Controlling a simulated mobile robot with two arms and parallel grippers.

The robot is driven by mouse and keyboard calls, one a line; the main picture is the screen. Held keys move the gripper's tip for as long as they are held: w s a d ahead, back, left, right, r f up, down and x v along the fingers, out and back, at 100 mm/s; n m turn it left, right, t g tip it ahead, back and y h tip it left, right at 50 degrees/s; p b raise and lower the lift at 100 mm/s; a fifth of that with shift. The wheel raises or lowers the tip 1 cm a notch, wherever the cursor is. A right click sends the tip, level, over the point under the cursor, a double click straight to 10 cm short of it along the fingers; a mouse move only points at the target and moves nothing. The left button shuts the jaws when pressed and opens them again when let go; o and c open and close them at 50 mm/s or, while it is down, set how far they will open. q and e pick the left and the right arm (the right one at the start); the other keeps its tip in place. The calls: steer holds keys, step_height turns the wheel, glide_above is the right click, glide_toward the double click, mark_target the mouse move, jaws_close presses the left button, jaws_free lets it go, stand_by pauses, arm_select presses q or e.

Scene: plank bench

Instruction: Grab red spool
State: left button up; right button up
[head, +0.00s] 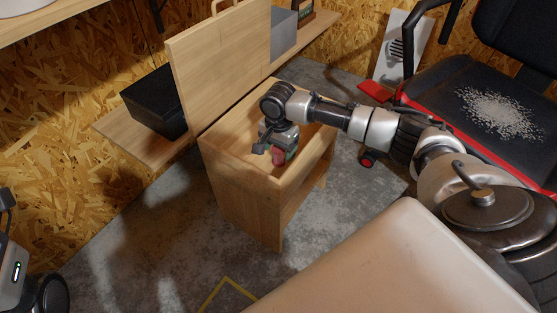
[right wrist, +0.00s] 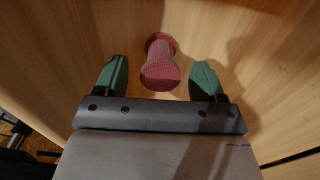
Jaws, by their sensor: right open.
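The red spool (right wrist: 160,68) is inside an open-topped wooden box (head: 246,181). In the head view the spool (head: 279,157) shows just below my right gripper (head: 270,151), which hides part of it. In the right wrist view my right gripper (right wrist: 160,80) is open, with a green-padded finger on each side of the spool. There is a gap between the spool and both fingers, and nothing is gripped. The spool seems to stand on end, seen from above. My left gripper is not in view.
The box has a raised wooden lid (head: 221,62) at its back left. Its walls stand close around my right gripper. A black box (head: 155,101) sits on a wooden shelf behind. A black chair (head: 490,111) with white granules stands at the right. Bare concrete floor lies left of the box.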

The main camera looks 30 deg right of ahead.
steer(key=shift+f, duration=0.4)
steer(key=c, duration=1)
